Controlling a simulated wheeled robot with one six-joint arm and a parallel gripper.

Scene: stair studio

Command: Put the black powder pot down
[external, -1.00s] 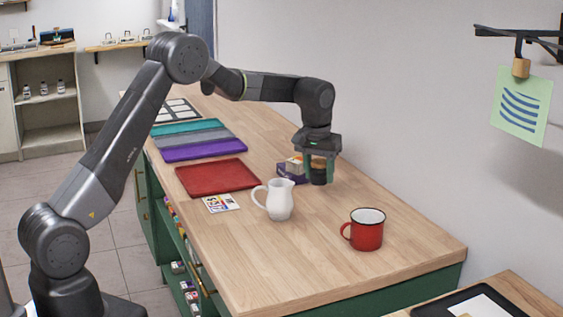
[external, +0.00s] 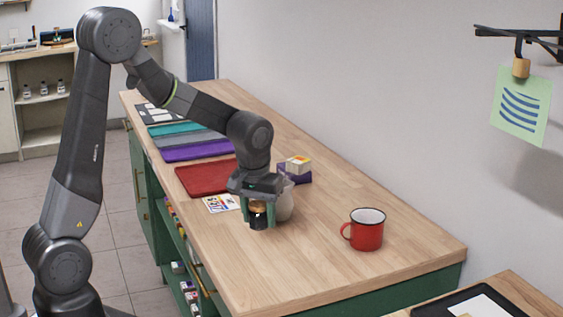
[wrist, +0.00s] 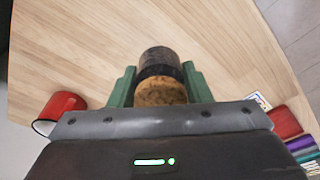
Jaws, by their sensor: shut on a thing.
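My gripper (external: 258,211) is shut on the black powder pot (external: 258,222), a small dark jar with a cork-coloured lid. In the wrist view the pot (wrist: 160,62) sits upright between my green fingers, its lid (wrist: 160,92) towards the camera. The pot is low over the front part of the wooden counter (external: 300,260), in front of the white jug (external: 284,203). I cannot tell whether its base touches the counter. The jug is partly hidden behind my gripper.
A red mug (external: 367,230) stands to the right. Small boxes (external: 296,168) are stacked behind the jug. The counter's near right part is clear.

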